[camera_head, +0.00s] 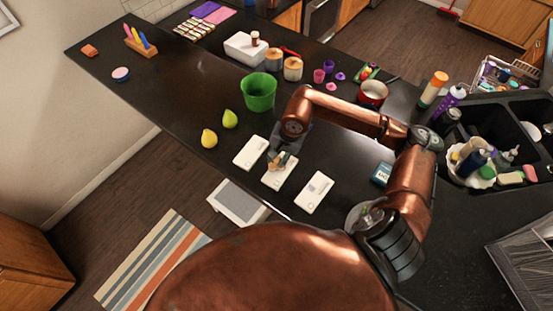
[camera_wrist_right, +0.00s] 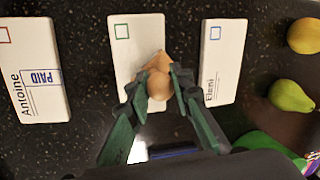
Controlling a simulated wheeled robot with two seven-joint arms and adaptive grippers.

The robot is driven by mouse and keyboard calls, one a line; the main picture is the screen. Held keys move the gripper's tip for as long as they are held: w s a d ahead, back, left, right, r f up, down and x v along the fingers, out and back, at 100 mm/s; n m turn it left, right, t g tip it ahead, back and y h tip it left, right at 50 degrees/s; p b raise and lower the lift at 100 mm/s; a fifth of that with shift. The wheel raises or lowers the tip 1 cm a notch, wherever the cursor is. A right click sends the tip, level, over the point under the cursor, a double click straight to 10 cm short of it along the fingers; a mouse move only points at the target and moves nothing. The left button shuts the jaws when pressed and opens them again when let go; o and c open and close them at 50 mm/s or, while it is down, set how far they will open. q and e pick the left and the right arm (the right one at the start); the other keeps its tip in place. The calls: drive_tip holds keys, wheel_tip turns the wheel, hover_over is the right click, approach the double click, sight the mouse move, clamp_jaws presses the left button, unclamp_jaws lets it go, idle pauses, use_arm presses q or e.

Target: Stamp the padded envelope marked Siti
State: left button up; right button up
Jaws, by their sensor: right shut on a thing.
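My right gripper (camera_head: 278,158) is shut on a wooden-handled stamp (camera_wrist_right: 158,82), held over the middle padded envelope (camera_wrist_right: 134,30). That envelope has a green square at one corner; its name is hidden behind the stamp and fingers. I cannot tell whether the stamp touches it. In the head view the middle envelope (camera_head: 288,180) lies between two others. The envelope marked Antoine (camera_wrist_right: 28,105) has a red square and a blue PAID mark. The envelope marked Eleni (camera_wrist_right: 224,60) has a blue square and no mark that I can see. My left gripper is not in view.
Two pears, one yellow (camera_head: 209,138) and one green (camera_head: 229,119), and a green bucket (camera_head: 258,92) stand beyond the envelopes. A teal box (camera_head: 381,174) lies to the right, near my arm. The sink (camera_head: 513,120) is far right. The counter's front edge runs close to the envelopes.

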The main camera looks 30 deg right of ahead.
drive_tip(key=shift+s+f+b, duration=0.15)
drive_tip(key=shift+f+b, duration=0.05)
drive_tip(key=shift+b, duration=0.3)
idle(1.8)
drive_tip(key=shift+r, duration=0.7)
drive_tip(key=shift+w+a+p+v, duration=0.15)
drive_tip(key=shift+p+v, duration=0.1)
drive_tip(key=shift+v, duration=0.7)
drive_tip(key=shift+w+a+p+v, duration=0.2)
drive_tip(key=shift+p+v, duration=0.1)
drive_tip(key=shift+v, duration=0.65)
drive_tip(key=shift+w+a+p+v, duration=0.15)
drive_tip(key=shift+p+v, duration=0.1)
drive_tip(key=shift+v, duration=0.7)
drive_tip(key=shift+w+r, duration=0.15)
